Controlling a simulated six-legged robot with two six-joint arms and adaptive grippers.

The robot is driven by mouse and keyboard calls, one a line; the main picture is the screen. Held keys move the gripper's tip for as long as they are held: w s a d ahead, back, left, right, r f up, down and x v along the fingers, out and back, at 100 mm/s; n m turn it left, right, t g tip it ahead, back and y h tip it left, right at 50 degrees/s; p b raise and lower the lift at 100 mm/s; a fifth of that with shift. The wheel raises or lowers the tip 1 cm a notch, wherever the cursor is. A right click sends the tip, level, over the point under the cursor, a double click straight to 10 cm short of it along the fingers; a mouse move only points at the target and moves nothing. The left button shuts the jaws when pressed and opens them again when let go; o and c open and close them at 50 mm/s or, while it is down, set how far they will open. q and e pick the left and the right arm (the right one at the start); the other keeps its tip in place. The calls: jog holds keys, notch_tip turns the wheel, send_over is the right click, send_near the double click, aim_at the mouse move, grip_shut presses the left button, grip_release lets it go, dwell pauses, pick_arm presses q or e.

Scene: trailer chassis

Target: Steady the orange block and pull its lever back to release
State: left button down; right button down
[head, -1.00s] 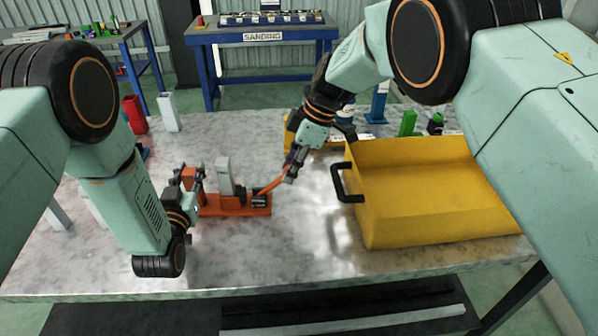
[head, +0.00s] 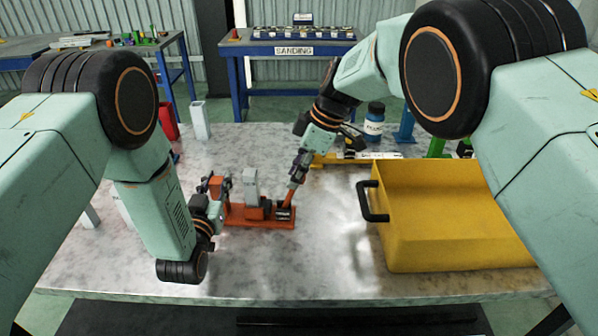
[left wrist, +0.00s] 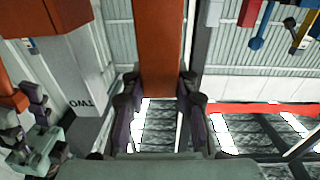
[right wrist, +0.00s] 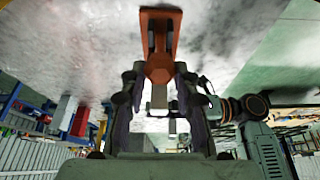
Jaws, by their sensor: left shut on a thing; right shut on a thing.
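The orange block (head: 262,222) is a low base on the table with a grey upright (head: 251,184) on it. Its orange lever (head: 289,197) rises at the right end, nearly upright and leaning slightly right. My right gripper (head: 298,172) is shut on the lever's upper end; the lever also shows between its fingers in the right wrist view (right wrist: 159,68). My left gripper (head: 217,187) is at the block's left end, shut on an orange upright part of it, which fills the space between the fingers in the left wrist view (left wrist: 159,45).
A yellow bin (head: 450,225) with a black handle (head: 371,202) stands to the right. Behind are a blue-labelled bottle (head: 374,124) and a yellow part (head: 335,160). Red (head: 167,120) and white (head: 200,120) pieces stand back left. The table's front middle is clear.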

jog(key=shift+a, duration=0.15)
jog(key=c, duration=1)
grip_release()
jog(key=shift+d, duration=0.2)
jog(key=v, duration=1.2)
jog(key=shift+s, duration=0.1)
